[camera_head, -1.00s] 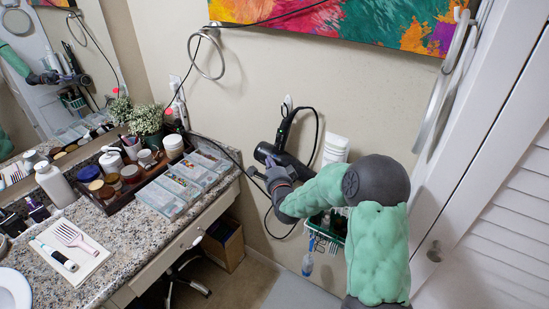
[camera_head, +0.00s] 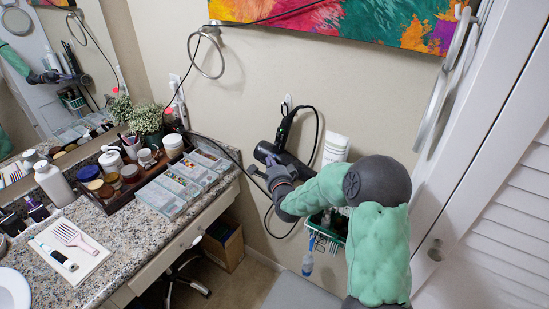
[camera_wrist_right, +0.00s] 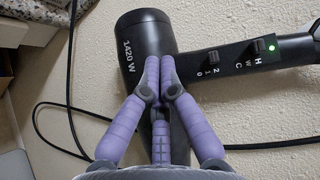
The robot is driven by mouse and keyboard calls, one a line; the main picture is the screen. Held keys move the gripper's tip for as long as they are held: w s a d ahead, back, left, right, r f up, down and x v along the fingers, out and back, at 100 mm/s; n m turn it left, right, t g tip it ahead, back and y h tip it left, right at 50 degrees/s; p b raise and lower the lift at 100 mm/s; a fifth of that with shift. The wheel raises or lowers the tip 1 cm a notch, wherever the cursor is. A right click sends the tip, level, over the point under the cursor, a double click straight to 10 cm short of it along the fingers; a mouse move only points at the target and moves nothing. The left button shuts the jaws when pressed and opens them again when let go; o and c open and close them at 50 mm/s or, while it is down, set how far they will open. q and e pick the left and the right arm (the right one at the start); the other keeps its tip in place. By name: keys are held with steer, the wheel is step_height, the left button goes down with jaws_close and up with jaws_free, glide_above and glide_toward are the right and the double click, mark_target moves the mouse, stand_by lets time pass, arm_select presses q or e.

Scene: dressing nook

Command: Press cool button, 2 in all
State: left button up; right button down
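The black hair dryer hangs on the wall, its barrel (camera_head: 266,152) low and its handle (camera_head: 285,128) rising above it in the head view. In the right wrist view its barrel (camera_wrist_right: 146,42) reads "1,420 W". Its handle carries a slide switch marked 2, 1, 0 (camera_wrist_right: 213,57), another marked H, W, C (camera_wrist_right: 255,48), and a lit green dot. I cannot make out a separate cool button. My right gripper (camera_wrist_right: 160,66) has its purple fingertips together, over the barrel near the handle's base. I cannot tell whether they touch it. My left gripper is not in view.
A black cord (camera_head: 317,135) loops beside the dryer. The granite counter (camera_head: 135,228) with trays and jars is at left. A louvred door (camera_head: 505,215) stands at right.

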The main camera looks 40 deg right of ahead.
steer(key=shift+d, duration=0.2)
steer(key=shift+d+r+b, duration=0.1)
steer(key=shift+d+b, duration=0.4)
steer(key=shift+b, duration=0.15)
stand_by(0.9)
stand_by(0.4)
steer(key=shift+s+a+f+b, duration=0.2)
steer(key=shift+a+f+b, duration=0.25)
steer(key=shift+a+f, duration=0.15)
steer(key=shift+a, duration=0.1)
